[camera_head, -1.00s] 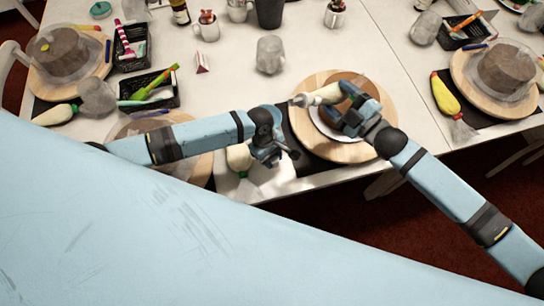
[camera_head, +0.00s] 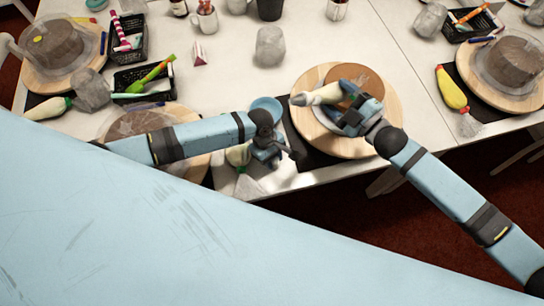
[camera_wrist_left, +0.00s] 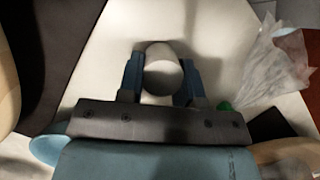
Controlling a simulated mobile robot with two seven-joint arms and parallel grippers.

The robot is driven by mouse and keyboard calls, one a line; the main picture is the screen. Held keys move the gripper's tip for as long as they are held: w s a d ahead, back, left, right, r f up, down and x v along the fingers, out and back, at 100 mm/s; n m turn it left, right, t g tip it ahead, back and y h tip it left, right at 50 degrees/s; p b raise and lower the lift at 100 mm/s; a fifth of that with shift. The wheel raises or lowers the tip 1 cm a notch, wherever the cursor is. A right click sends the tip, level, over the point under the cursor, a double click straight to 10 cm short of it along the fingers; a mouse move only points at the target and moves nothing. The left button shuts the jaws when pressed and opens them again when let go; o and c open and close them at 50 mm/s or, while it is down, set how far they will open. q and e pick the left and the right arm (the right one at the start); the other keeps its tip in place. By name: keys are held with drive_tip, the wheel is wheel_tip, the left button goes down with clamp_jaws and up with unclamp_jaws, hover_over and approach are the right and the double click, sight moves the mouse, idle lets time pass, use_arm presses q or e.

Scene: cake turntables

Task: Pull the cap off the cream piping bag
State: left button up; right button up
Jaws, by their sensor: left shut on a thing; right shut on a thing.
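The cream piping bag (camera_head: 322,95) lies sideways in my right gripper (camera_head: 350,100), which is shut on it above the round wooden board. The bag's narrow grey end points left. My left gripper (camera_head: 272,150) is lower and to the left, well apart from the bag, near the table's front edge. In the left wrist view my left gripper (camera_wrist_left: 161,75) is shut on a small pale rounded piece (camera_wrist_left: 163,72), which looks like the cap. The head view does not show this piece clearly.
A wooden board (camera_head: 385,118) lies under my right gripper. Another piping bag (camera_head: 238,156) lies beside my left gripper. A cloudy glass (camera_head: 270,46) stands farther back. The table between is mostly clear.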

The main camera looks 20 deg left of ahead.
use_arm(q)
drive_tip(key=shift+f, duration=0.2)
use_arm(e)
drive_tip(key=shift+r, duration=0.1)
use_arm(q)
drive_tip(key=o, duration=1)
drive_tip(key=shift+r, duration=0.1)
use_arm(e)
drive_tip(key=shift+r, duration=0.1)
use_arm(q)
wheel_tip(320, 180, up, 4)
drive_tip(key=p, duration=0.5)
drive_tip(key=shift+p, duration=0.35)
use_arm(e)
wheel_tip(320, 180, up, 5)
drive_tip(key=shift+r, duration=0.15)
use_arm(q)
drive_tip(key=shift+r+p, duration=0.9)
drive_tip(key=shift+r, duration=0.05)
use_arm(e)
drive_tip(key=shift+r, duration=0.95)
use_arm(q)
drive_tip(key=shift+f, duration=0.1)
